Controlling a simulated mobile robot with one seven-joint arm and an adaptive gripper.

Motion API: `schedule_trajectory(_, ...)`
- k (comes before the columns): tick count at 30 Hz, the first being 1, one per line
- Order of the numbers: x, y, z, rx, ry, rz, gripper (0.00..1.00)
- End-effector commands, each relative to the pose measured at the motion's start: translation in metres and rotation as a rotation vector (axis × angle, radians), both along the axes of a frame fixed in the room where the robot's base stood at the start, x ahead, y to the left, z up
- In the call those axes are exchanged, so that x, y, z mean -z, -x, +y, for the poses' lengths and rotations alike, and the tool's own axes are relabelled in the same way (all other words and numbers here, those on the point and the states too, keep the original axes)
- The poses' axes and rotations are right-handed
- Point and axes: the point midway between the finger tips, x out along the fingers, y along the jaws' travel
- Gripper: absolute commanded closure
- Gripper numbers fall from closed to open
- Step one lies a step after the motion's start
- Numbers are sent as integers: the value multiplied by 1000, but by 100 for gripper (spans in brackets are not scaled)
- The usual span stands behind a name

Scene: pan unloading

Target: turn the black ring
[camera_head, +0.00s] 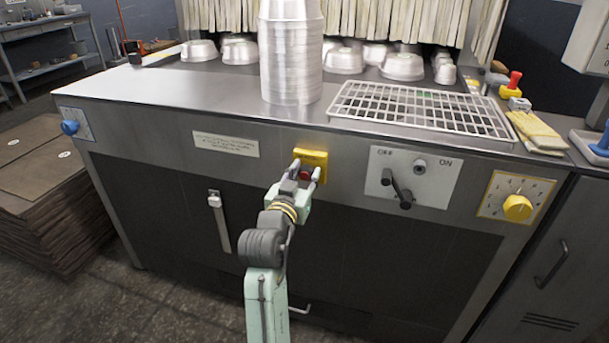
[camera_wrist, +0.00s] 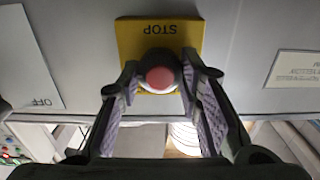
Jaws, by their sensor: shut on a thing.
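The black ring (camera_wrist: 160,56) surrounds a red button (camera_wrist: 160,77) on a yellow plate (camera_wrist: 125,40) marked STOP, which looks upside down in the wrist view. In the head view the yellow plate (camera_head: 312,156) is on the upper front panel of the machine, and the red button (camera_head: 305,175) shows between my fingers. My gripper (camera_head: 306,172) reaches it from the front. In the wrist view my gripper (camera_wrist: 160,80) has one finger on each side of the ring and is shut on it. The finger pads partly hide the ring's sides.
An OFF/ON switch plate (camera_head: 428,189) with a black lever is to the right, then a yellow knob (camera_head: 517,207). A blue knob (camera_head: 70,127) is at far left. A tall stack of pans (camera_head: 291,60) and a wire rack (camera_head: 420,108) stand on the top above.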

Motion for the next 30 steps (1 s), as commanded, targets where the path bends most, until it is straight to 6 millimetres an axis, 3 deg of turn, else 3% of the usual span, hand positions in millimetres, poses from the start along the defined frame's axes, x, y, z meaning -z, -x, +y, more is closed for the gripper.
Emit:
schedule_trajectory(8, 3, 0, 0, 0, -97, -34, 96)
schedule_trajectory(30, 3, 1, -2, 0, -606, -198, 96)
